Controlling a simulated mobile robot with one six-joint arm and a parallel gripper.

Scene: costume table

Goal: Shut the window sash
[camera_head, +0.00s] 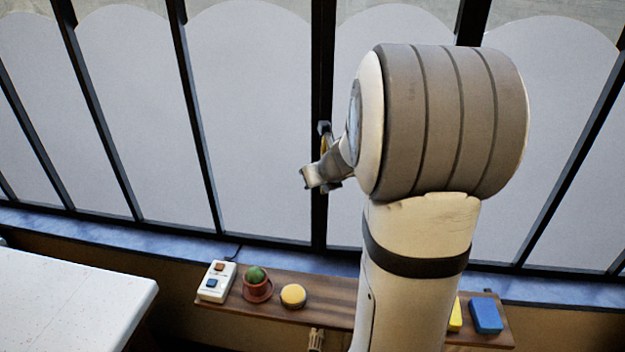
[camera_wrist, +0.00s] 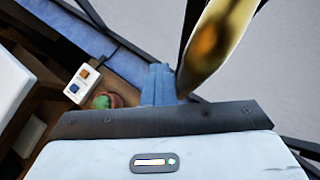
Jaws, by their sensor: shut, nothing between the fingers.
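The window (camera_head: 250,110) fills the back of the head view, with pale panes between dark upright bars. A thicker dark upright (camera_head: 322,60) stands near the middle; I cannot tell how far the sash stands open. A small brass handle (camera_head: 324,143) shows at this upright, just above my gripper. My gripper (camera_head: 308,177) is shut and empty, in front of the upright, its tip pointing left. In the wrist view, the brass handle (camera_wrist: 222,35) looms large and close beyond the gripper body. I cannot tell whether gripper and handle touch.
A wooden shelf (camera_head: 330,309) below the window holds a white two-button box (camera_head: 217,282), a potted cactus (camera_head: 257,284), a yellow round button (camera_head: 293,296) and a blue block (camera_head: 486,315). A white table (camera_head: 70,300) stands at lower left. The blue sill (camera_head: 110,235) looks clear.

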